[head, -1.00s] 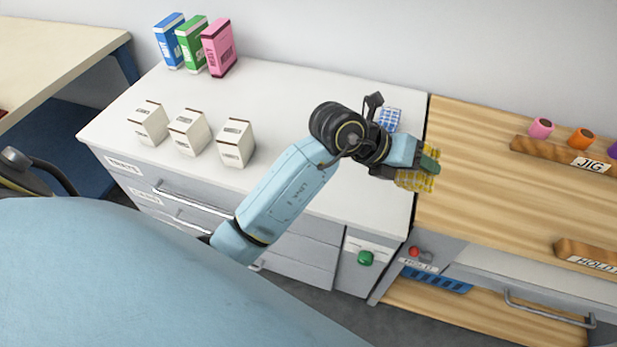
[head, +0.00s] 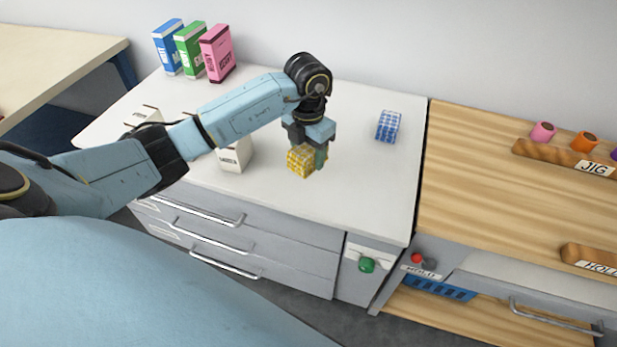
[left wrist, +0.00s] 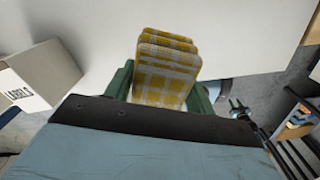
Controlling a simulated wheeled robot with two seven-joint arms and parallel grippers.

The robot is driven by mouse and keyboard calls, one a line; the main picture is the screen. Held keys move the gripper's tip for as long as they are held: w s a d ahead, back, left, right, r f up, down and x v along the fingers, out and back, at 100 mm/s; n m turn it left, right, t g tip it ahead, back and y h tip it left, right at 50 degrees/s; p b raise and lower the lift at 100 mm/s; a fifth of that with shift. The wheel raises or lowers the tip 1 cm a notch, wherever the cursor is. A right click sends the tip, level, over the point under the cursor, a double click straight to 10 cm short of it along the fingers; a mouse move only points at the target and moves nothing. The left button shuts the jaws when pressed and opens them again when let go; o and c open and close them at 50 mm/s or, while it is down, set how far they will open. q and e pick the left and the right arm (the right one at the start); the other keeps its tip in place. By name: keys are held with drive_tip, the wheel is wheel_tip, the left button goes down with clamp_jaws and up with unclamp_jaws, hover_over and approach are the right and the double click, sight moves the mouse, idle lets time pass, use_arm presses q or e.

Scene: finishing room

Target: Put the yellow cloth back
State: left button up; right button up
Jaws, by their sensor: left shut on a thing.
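The yellow checked cloth (head: 301,162) is a folded block between the fingers of my left gripper (head: 309,160), over the white counter (head: 355,195). In the left wrist view the cloth (left wrist: 165,70) stands between the green fingers (left wrist: 160,88), which are shut on it. I cannot tell whether the cloth touches the counter. A blue checked cloth (head: 388,126) lies on the counter to the right of the gripper, apart from it. My right gripper is not in view.
White boxes (head: 236,155) stand left of the gripper, partly hidden by my arm. Blue, green and pink (head: 217,53) boxes stand at the back left. A wooden bench (head: 490,190) with a JIG rail (head: 562,160) adjoins on the right. The counter's middle back is clear.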

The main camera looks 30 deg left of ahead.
sight(308, 147)
use_arm(q)
wheel_tip(308, 147, down, 7)
drive_tip(key=shift+f+b, duration=0.15)
drive_tip(key=shift+b, duration=0.2)
drive_tip(key=o, duration=0.9)
wheel_tip(308, 147, up, 12)
drive_tip(key=shift+r+p, duration=0.1)
drive_tip(key=shift+p, duration=0.45)
